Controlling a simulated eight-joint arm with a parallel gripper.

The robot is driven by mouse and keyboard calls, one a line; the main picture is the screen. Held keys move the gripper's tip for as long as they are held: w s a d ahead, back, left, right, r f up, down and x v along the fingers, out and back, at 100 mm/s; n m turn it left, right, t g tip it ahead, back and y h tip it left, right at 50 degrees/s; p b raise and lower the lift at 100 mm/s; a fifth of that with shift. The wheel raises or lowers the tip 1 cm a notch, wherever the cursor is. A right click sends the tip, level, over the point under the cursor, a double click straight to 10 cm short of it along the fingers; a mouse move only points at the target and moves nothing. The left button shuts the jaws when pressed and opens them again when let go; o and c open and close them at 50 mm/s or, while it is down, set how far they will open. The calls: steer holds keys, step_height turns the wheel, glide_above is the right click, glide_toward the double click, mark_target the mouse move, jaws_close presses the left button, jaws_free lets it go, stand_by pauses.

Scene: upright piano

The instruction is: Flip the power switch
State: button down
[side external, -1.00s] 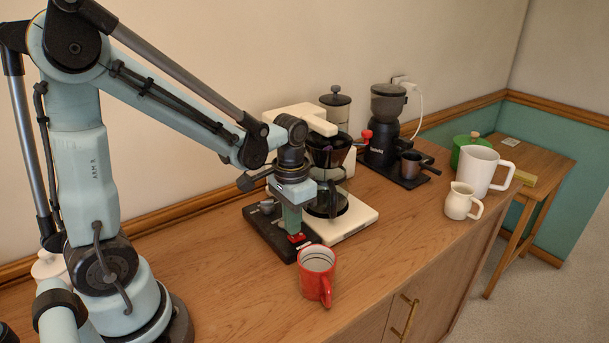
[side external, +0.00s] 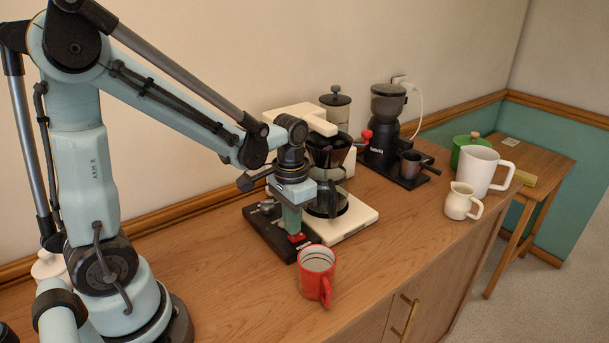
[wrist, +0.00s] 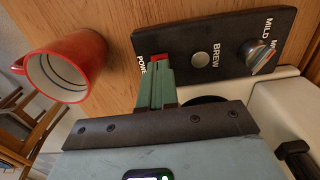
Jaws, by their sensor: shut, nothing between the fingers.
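The power switch (wrist: 158,57) is a small red piece beside the "POWER" label on a black control panel (wrist: 185,35). In the side view the red switch (side external: 297,238) shows low on the panel (side external: 262,234), near its front end. My gripper (wrist: 161,68) is shut and empty, with its green fingertips right at the switch. They cover part of the switch and label, so I cannot tell whether they touch or which way the switch is set. In the side view my gripper (side external: 293,232) points down over the switch.
A red mug (side external: 317,270) stands close in front of the panel. A round BREW button (wrist: 201,58) and a MILD knob (wrist: 257,54) share the panel. The coffee maker (side external: 350,217) with its glass carafe is just behind. A grinder and white pitchers stand farther right.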

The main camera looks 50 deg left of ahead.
mark_target(293, 237)
steer(key=shift+f, duration=0.9)
stand_by(0.4)
steer(key=shift+r, duration=3.55)
steer(key=shift+s+d+r+t, duration=0.55)
steer(key=shift+d+t, duration=0.1)
steer(key=shift+t, duration=0.55)
steer(key=shift+s+d+r+t, duration=0.5)
steer(key=shift+d+t, duration=0.2)
steer(key=shift+t, duration=0.5)
steer(key=shift+s+d+r+t, duration=0.55)
steer(key=shift+d+t, duration=0.1)
steer(key=shift+t, duration=0.55)
